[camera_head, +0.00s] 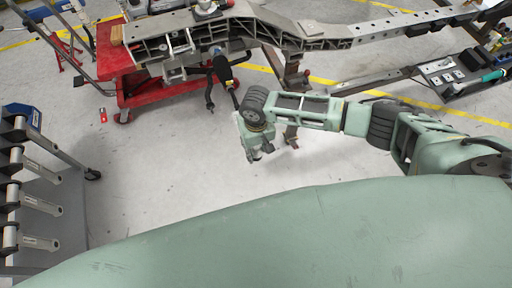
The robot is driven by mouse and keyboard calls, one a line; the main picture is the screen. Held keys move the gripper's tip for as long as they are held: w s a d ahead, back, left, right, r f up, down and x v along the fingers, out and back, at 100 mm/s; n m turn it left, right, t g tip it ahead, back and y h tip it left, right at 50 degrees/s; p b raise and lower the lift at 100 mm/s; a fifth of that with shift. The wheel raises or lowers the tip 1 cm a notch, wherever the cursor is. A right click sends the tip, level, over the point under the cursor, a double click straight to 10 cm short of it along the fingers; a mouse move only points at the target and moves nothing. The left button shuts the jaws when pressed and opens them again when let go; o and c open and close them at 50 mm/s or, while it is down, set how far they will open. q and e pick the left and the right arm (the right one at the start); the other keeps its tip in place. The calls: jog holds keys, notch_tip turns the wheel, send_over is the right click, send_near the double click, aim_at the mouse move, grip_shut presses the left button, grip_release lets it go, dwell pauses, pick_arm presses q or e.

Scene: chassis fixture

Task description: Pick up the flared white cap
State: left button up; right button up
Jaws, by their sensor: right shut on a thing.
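My right arm comes in from the right. Its right gripper (261,152) hangs over open floor in front of the chassis, near the middle of the view. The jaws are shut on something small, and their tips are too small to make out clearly. I cannot make out the flared white cap's shape for certain. My left gripper is not in view.
A metal chassis frame (290,35) runs across the back on stands. A red cart (155,92) stands under its left end. A rack with grey arms (38,208) is at left. A tool tray (470,75) is at right. Grey floor (170,165) is clear between.

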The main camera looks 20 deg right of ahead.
jog(key=shift+r, duration=0.65)
notch_tip(320, 180, up, 3)
jog(key=shift+w+f+b, duration=0.1)
jog(key=shift+b, duration=0.3)
jog(key=s+d+r, duration=0.2)
jog(key=s+r, duration=0.4)
jog(key=s, duration=0.5)
jog(key=shift+s+d+r+b, duration=0.3)
jog(key=shift+r, duration=0.1)
